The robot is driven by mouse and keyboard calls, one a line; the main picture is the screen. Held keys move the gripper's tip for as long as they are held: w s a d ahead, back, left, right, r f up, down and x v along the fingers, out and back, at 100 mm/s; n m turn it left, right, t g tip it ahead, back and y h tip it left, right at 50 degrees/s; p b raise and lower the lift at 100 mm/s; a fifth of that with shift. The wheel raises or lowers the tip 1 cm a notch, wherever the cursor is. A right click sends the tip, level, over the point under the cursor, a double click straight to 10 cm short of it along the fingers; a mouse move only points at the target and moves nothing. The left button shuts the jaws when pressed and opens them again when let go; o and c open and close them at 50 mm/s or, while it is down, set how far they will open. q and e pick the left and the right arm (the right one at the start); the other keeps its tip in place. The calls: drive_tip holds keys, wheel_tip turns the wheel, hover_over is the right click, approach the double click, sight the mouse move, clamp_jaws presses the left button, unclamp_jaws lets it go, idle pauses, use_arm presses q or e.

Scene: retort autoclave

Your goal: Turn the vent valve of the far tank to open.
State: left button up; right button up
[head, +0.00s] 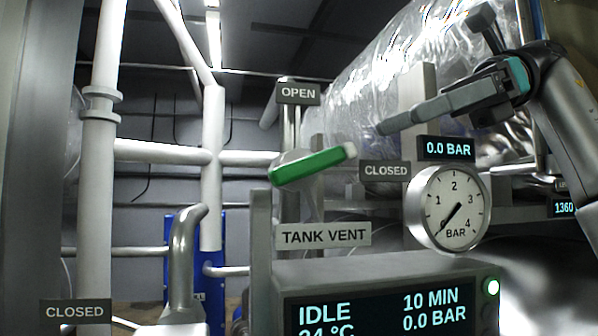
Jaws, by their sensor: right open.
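The vent valve's green lever (312,165) sits above the TANK VENT label (323,235). It lies nearly flat, its pale-tipped free end pointing right and slightly up. That end is close to the CLOSED label (385,170); the OPEN label (298,93) is straight above the valve. My right gripper (381,128) reaches in from the upper right, open and empty. Its fingertips appear a little above and to the right of the lever's free end, apart from it in the picture; the gap in depth is hard to tell. My left gripper is out of view.
A round gauge (449,207) reads near zero, under a 0.0 BAR display (447,149). A control panel (385,305) showing IDLE stands below. White pipes (212,160) fill the left side. A shiny wrapped tank (390,80) lies behind my right gripper.

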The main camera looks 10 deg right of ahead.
sight(269, 175)
drive_tip(key=b+x, duration=0.1)
drive_tip(key=x, duration=1.2)
drive_tip(key=shift+a+b, duration=0.15)
drive_tip(key=shift+b, duration=0.15)
clamp_jaws()
